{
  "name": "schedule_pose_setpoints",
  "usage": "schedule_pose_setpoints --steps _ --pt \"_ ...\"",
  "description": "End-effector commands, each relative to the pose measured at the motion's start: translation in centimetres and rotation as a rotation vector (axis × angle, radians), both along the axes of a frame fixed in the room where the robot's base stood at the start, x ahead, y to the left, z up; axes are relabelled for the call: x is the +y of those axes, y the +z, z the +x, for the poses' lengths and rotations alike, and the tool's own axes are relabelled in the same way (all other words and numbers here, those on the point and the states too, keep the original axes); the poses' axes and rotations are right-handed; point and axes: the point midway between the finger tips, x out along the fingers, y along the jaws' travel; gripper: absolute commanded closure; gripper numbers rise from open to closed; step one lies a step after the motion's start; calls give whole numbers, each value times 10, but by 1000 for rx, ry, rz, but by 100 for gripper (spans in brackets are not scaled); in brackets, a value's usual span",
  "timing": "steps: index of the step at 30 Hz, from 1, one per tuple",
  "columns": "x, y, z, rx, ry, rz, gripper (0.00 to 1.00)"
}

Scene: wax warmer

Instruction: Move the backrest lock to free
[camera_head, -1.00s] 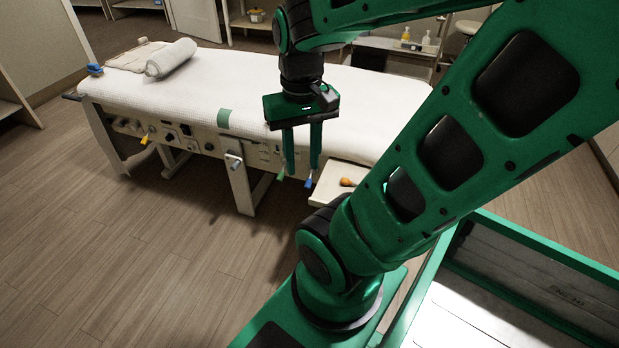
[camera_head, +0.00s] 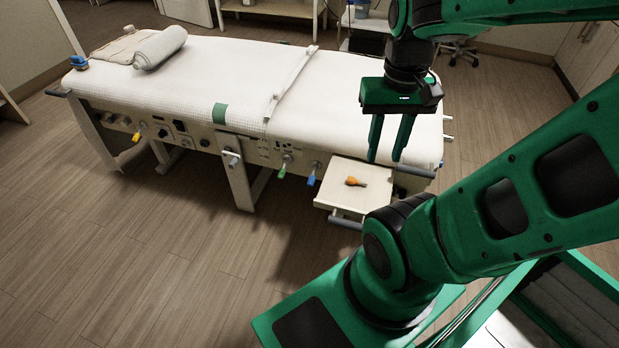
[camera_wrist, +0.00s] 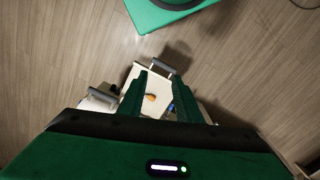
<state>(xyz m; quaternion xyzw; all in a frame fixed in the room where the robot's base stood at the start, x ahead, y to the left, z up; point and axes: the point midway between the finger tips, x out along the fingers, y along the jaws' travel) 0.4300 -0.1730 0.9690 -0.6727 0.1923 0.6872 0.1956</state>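The treatment table (camera_head: 200,75) has a side panel with several coloured levers. A yellow-tipped lever (camera_head: 137,137) is at its left. A green-tipped lever (camera_head: 284,168) and a blue-tipped lever (camera_head: 313,176) are right of the middle, and a grey handle (camera_head: 231,158) is by the leg. The panel labels are too small to read, so I cannot tell which is the backrest lock. My gripper (camera_head: 387,158) is open and empty, fingers pointing down, near the table's right end and apart from the levers. The wrist view shows its two fingers (camera_wrist: 160,76) spread.
A pull-out tray (camera_head: 335,195) with an orange-handled tool (camera_head: 355,182) sticks out right of the blue lever, below and left of my gripper. A rolled towel (camera_head: 160,47) lies on the table. The floor (camera_head: 130,240) in front of the table is clear.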

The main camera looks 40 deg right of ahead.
Motion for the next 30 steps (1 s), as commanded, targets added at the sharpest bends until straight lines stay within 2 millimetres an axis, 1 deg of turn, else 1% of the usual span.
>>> schedule_pose_setpoints --steps 3,4,5,6,7,8,11,12,14,20,24,26,30 --pt "0 0 0 0 0 0 69" --pt "0 0 0 0 0 0 62" --pt "0 0 0 0 0 0 62" --pt "0 4 -9 -11 -1 -2 62" --pt "-1 4 -9 -13 -3 -4 62" --pt "-2 4 -7 -13 -7 -7 62" --pt "-11 -1 8 -10 -27 -27 62" --pt "-18 -5 18 -10 -37 -39 62" --pt "-24 -11 34 -10 -57 -60 62" --pt "-45 -41 96 -28 -126 -141 62" --pt "-56 -69 138 -49 -168 -191 62" --pt "-60 -82 156 -60 -184 -211 62" --pt "-67 -117 195 -90 -217 -252 62"
